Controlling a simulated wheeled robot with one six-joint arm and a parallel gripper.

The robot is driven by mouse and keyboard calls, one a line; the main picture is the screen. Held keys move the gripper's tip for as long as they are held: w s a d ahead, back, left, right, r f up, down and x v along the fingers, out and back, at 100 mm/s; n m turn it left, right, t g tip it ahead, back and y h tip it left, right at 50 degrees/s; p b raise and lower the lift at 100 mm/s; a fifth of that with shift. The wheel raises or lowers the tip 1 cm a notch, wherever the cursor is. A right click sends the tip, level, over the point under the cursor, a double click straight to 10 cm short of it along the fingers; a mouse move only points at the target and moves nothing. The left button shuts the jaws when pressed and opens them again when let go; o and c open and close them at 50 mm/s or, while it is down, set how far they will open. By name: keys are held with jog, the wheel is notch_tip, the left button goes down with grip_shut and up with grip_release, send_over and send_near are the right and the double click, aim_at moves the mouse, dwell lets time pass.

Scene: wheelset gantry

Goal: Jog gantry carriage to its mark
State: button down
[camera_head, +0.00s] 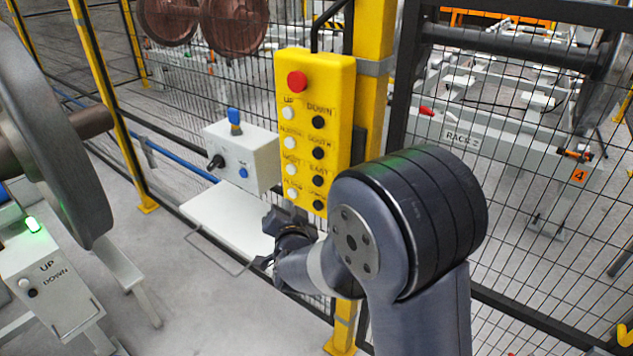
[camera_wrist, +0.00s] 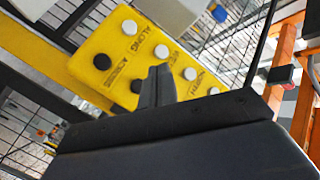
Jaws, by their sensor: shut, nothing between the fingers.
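The yellow pendant (camera_head: 331,85) hangs on a yellow post, with a red button on top and rows of white and black buttons labelled UP, DOWN, NORTH, SOUTH, WEST, EAST; the lowest labels are hard to read. My gripper (camera_head: 284,220) is just below and left of the pendant's lower end. In the wrist view the pendant (camera_wrist: 118,60) appears tilted, with ALONG, ACROSS and NORTH readable. My gripper's shut fingers (camera_wrist: 159,82) stand in front of its lower rows, partly hiding a black button; I cannot tell whether they touch. I cannot make out the gantry carriage or its mark.
A white control box (camera_head: 243,157) with a blue knob and a shelf (camera_head: 232,222) are left of the pendant. Mesh fence runs behind. A large wheel (camera_head: 62,130) and an UP/DOWN box (camera_head: 50,280) with a green light stand at left. RACK 2 (camera_head: 462,137) is behind the fence.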

aim_at(318, 181)
jog(key=w+d+b, duration=0.1)
jog(key=w+d, duration=0.4)
jog(key=w, duration=0.1)
jog(key=shift+w, duration=0.25)
jog(key=shift+w+d+f+b, duration=0.1)
jog(key=shift+w+d+b, duration=0.05)
jog(key=shift+b, duration=0.25)
dwell(1.7)
jog(key=shift+w+d+b, duration=0.15)
jog(key=shift+w+b, duration=0.05)
jog(key=shift+b, duration=0.1)
jog(key=shift+w+d+b, duration=0.3)
jog(key=shift+w+b, duration=0.05)
dwell(1.8)
jog(key=shift+s+a, duration=0.1)
dwell(1.5)
jog(key=shift+s+a, duration=0.45)
jog(key=shift+s, duration=0.15)
